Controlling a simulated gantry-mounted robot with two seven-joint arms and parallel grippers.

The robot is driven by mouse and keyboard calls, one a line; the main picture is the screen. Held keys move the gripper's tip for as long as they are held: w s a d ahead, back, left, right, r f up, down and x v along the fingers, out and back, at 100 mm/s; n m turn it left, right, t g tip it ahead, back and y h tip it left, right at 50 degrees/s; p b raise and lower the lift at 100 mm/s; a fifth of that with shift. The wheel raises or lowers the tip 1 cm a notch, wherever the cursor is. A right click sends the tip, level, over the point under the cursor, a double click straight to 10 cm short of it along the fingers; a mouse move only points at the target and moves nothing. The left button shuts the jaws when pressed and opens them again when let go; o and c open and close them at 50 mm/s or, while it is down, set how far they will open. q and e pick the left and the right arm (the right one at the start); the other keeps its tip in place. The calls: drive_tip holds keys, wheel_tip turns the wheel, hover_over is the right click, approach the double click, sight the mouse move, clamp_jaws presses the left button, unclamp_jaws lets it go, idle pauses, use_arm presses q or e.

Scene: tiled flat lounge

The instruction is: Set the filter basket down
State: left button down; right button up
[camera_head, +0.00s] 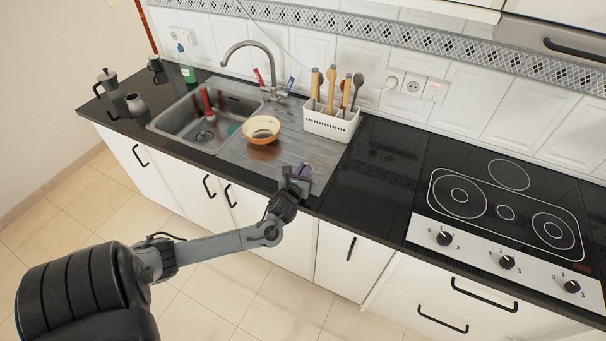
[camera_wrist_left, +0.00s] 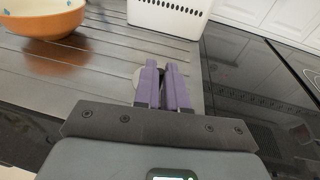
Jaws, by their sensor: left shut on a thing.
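My left gripper (camera_head: 304,171) reaches over the right end of the sink's ribbed drainboard (camera_head: 252,160), near the counter's front edge. In the left wrist view its purple fingers (camera_wrist_left: 165,88) are close together, shut on the filter basket (camera_wrist_left: 138,75). Only a small, pale grey, rounded part of the basket shows, at the left of the fingers; the rest is hidden by them. I cannot tell whether the basket touches the drainboard. In the head view the basket is too small and covered to make out. My right gripper is not in view.
An orange bowl (camera_head: 261,132) stands on the drainboard to the left. A white utensil holder (camera_head: 331,124) stands behind the gripper. The black counter (camera_head: 365,180) to the right is clear up to the hob (camera_head: 500,205). A moka pot (camera_head: 107,82) stands at the far left.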

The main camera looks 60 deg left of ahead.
use_arm(q)
drive_tip(key=shift+f, duration=0.6)
drive_tip(key=shift+f, duration=0.2)
drive_tip(key=c, duration=1.2)
unclamp_jaws()
